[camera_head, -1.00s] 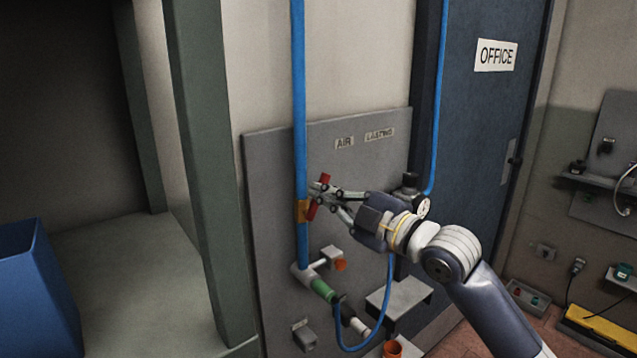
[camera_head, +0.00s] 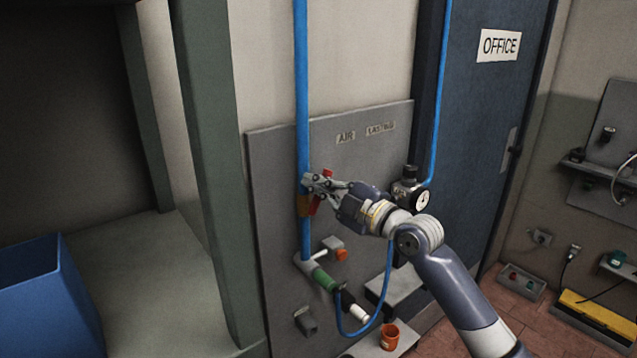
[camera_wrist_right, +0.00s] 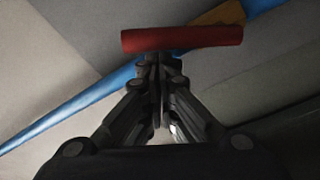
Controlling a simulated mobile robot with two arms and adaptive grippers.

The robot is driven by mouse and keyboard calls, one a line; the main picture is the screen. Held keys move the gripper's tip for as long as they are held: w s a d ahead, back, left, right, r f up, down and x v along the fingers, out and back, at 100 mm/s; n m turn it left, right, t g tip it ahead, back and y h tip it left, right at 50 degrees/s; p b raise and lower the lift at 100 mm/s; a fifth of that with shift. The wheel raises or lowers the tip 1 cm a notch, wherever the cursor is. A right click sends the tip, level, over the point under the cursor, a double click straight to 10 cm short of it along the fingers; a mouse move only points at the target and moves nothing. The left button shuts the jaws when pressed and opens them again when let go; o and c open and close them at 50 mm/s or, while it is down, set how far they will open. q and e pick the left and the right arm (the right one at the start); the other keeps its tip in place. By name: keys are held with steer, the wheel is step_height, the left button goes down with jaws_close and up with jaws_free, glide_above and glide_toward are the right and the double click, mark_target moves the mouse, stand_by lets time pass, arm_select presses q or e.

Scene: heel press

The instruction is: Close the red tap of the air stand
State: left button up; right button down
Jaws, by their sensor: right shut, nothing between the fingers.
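The red tap handle (camera_head: 314,206) is on the brass valve body (camera_head: 303,206) of the blue vertical pipe (camera_head: 302,90). It stands steep and slightly tilted, near the pipe's line; the gripper hides part of it. In the right wrist view the red handle (camera_wrist_right: 182,39) lies across the picture just beyond the fingertips, with the brass part (camera_wrist_right: 222,14) and blue pipe (camera_wrist_right: 80,105) behind. My right gripper (camera_head: 309,183) is shut and empty, its tips at the handle's upper part. Whether they touch it I cannot tell. My left gripper is out of view.
The grey panel (camera_head: 277,190) carries the pipe. Below are a green fitting (camera_head: 324,279), a blue hose (camera_head: 388,285) and an orange knob (camera_head: 342,254). A gauge (camera_head: 422,198) stands right of my gripper. A green post (camera_head: 205,150) and blue bin (camera_head: 45,310) are left.

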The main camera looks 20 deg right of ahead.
steer(key=shift+w+d+m+b, duration=0.15)
steer(key=shift+d+m+b, duration=0.35)
steer(key=shift+m, duration=0.2)
steer(key=w+d+f+m+t+h+b, duration=0.1)
steer(key=w+d+f+m+b, duration=0.1)
steer(key=m, duration=1.1)
steer(key=shift+d+f+t+h+b, duration=0.4)
steer(key=shift+d+f, duration=0.6)
steer(key=shift+d, duration=0.75)
